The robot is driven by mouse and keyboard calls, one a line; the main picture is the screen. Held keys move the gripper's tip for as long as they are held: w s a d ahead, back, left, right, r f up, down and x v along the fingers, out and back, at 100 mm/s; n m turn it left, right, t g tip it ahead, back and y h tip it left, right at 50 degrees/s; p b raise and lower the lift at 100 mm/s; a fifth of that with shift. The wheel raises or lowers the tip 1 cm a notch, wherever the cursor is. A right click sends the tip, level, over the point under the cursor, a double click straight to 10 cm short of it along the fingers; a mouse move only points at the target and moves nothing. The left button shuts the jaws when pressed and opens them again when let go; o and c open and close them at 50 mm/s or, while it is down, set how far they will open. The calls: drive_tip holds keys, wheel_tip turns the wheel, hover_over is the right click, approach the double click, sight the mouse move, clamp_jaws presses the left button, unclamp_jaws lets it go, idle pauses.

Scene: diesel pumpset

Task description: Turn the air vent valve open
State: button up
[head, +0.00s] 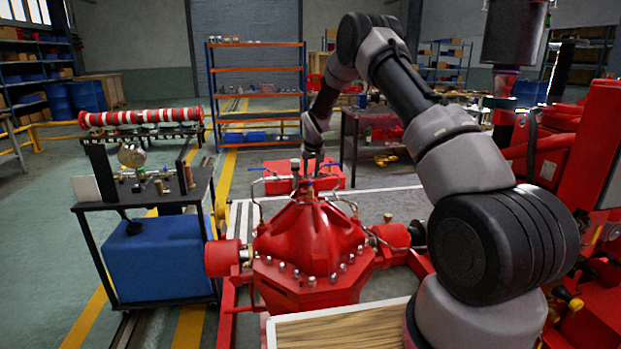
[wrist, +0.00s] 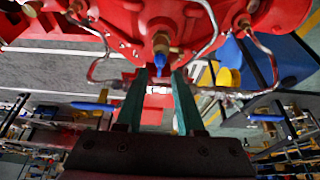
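The red pump casing (head: 310,240) stands at the centre of the head view, with its top fittings near my gripper. My gripper (head: 312,163) is above these fittings, pointing down. In the wrist view its two green fingers (wrist: 160,74) are apart. A brass fitting (wrist: 160,42) with a small blue handle (wrist: 159,62) sits on the casing just beyond the fingertips, in line with the gap between them. It looks like the air vent valve. I cannot tell whether the fingers touch it. Part of the handle may be hidden.
Thin metal pipes run on both sides of the fitting. Other blue handles show left (wrist: 95,106) and right (wrist: 265,117) in the wrist view. A black trolley (head: 150,195) with a blue box (head: 158,258) stands left. A wooden board (head: 340,330) is in front.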

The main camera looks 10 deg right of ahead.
sight(310, 182)
drive_tip(key=shift+x, duration=1.25)
clamp_jaws()
